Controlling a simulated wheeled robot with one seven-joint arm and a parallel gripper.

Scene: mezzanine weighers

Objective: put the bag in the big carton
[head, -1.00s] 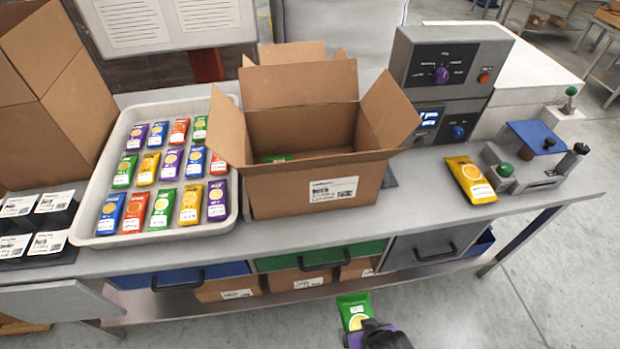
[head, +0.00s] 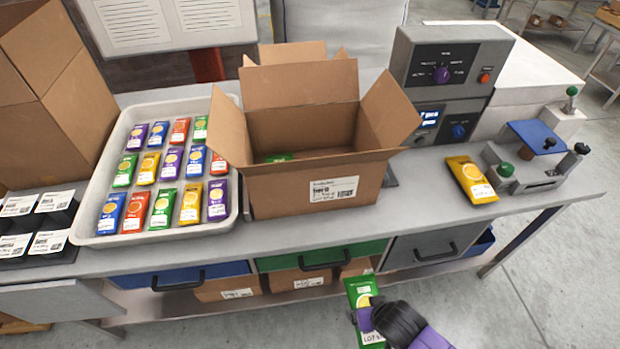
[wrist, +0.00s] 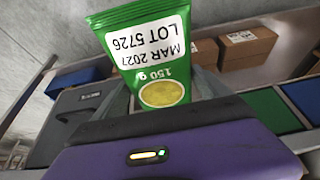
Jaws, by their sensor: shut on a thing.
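My gripper (head: 366,318) is shut on a green bag (head: 360,292) with a white label and a yellow round mark. It holds the bag in front of the bench, below the level of the bench top. In the wrist view the bag (wrist: 150,50) fills the upper middle and its label reads MAR 2027, LOT 5726. The big carton (head: 318,193) stands open on the bench with its flaps up, beyond and above my gripper. A green thing (head: 278,158) shows inside the carton; most of the carton's floor is hidden by its front wall.
A grey tray (head: 118,240) of several coloured bags lies left of the carton. A yellow bag (head: 470,180) lies to the right, beside a small device (head: 540,170) and a control unit (head: 440,85). The bench's front edge and drawers (head: 320,257) lie between my gripper and the carton.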

